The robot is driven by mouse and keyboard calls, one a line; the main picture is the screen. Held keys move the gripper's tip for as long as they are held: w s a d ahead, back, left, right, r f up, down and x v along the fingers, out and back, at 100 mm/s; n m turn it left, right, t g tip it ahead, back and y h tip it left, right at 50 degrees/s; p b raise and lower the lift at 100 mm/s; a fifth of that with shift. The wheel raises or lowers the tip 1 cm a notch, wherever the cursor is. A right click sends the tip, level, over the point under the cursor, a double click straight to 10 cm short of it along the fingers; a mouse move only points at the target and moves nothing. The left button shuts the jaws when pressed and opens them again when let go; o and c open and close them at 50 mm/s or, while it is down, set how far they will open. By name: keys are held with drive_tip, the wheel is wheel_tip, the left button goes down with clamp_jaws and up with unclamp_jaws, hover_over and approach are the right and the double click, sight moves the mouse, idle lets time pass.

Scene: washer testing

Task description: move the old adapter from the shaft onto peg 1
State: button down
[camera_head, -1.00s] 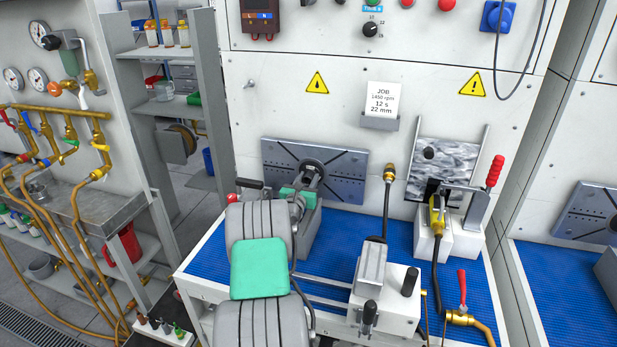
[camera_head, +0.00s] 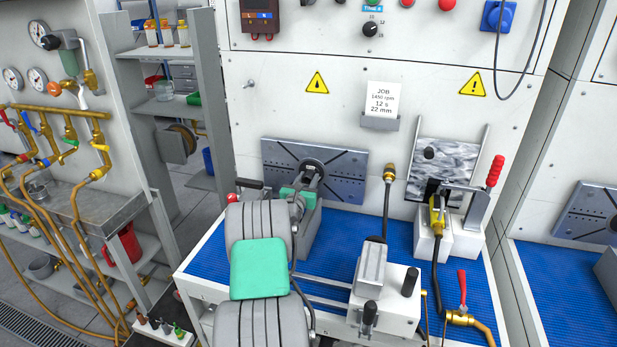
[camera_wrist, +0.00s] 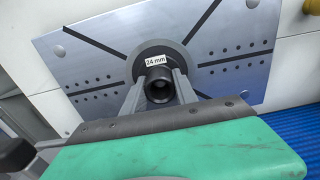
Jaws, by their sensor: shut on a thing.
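The old adapter (camera_wrist: 158,88) is a dark hollow cylinder with a white label reading 24 mm behind its rim. In the wrist view it sits between the two grey fingers of my gripper (camera_wrist: 158,94), which are shut on it. Behind it is the round dark hub on the grey slotted plate (camera_wrist: 85,40); I cannot tell whether the adapter is still on the shaft, which is hidden. In the head view my gripper (camera_head: 311,178) is at the plate (camera_head: 345,180), with my arm covering part of the bench. I cannot identify peg 1 in either view.
A white clamp block (camera_head: 385,300) and a yellow-handled fixture (camera_head: 437,218) stand to the right on the blue bench mat (camera_head: 335,233). A brass-tipped hose (camera_head: 389,175) rises between them and the plate. A job card (camera_head: 383,100) hangs above.

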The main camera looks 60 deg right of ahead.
drive_tip(key=shift+r, duration=0.15)
drive_tip(key=shift+s+a, duration=0.15)
drive_tip(key=shift+a, duration=0.55)
drive_tip(key=shift+s+a, duration=0.1)
drive_tip(key=shift+a, duration=0.55)
drive_tip(key=shift+a, duration=0.1)
drive_tip(key=shift+s+a+p, duration=0.2)
drive_tip(key=shift+a, duration=1.05)
drive_tip(key=shift+s+a+p, duration=0.15)
drive_tip(key=shift+a, duration=1.05)
